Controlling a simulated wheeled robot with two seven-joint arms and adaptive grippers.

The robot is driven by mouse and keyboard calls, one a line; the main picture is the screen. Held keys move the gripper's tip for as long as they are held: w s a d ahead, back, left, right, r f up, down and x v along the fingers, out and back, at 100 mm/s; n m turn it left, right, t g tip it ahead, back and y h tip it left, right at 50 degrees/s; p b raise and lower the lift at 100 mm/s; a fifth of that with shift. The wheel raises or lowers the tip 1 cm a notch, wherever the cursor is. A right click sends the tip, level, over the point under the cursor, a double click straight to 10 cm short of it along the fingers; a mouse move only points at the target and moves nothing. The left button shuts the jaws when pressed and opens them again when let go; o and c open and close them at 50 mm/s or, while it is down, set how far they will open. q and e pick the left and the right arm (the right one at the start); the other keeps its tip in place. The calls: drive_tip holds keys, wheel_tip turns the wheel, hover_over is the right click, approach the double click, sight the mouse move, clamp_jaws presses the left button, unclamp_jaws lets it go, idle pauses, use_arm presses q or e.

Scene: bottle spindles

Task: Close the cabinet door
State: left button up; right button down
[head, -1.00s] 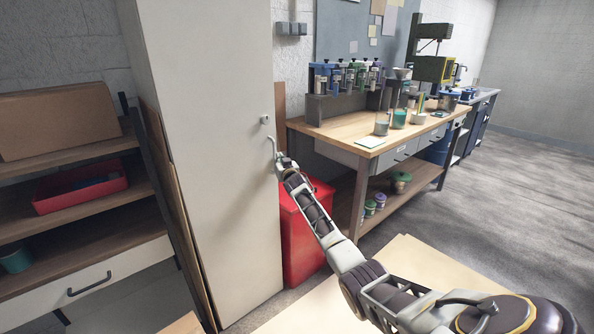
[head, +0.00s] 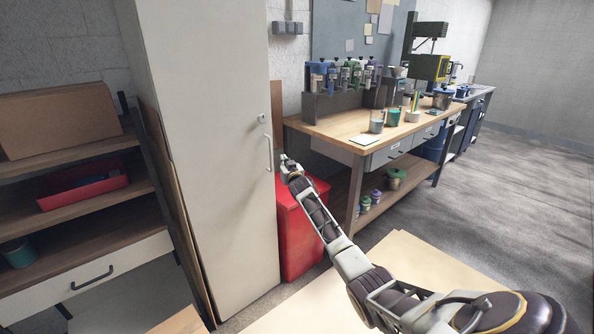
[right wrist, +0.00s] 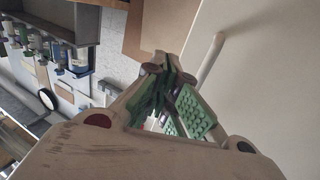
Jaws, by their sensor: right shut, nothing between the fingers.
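The cabinet door (head: 208,140) is the tall pale panel left of centre in the head view. Its face shows almost whole, and I see no clear gap at its edge, though I cannot tell if it is fully shut. Its upright bar handle (head: 268,152) is near the right edge, below a small lock (head: 262,118). My right gripper (head: 286,162) is shut and empty, just right of the handle and apart from it. In the right wrist view its green-padded fingers (right wrist: 172,92) are together, with the handle (right wrist: 210,60) beside them. My left gripper is out of view.
A red bin (head: 298,235) stands on the floor right of the cabinet, beneath my right forearm. A workbench (head: 345,128) with bottles and jars is behind it. An open shelf unit (head: 75,225) stands left. The grey floor (head: 500,200) at right is clear.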

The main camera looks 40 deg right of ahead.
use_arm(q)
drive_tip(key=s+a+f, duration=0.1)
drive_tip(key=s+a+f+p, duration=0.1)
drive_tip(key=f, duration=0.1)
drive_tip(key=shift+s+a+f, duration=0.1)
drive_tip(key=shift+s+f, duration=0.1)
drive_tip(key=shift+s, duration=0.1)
use_arm(e)
drive_tip(key=s, duration=0.8)
drive_tip(key=shift+s+d, duration=0.25)
drive_tip(key=shift+d, duration=0.05)
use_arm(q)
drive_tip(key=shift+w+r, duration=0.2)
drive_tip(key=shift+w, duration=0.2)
use_arm(e)
drive_tip(key=shift+r, duration=0.1)
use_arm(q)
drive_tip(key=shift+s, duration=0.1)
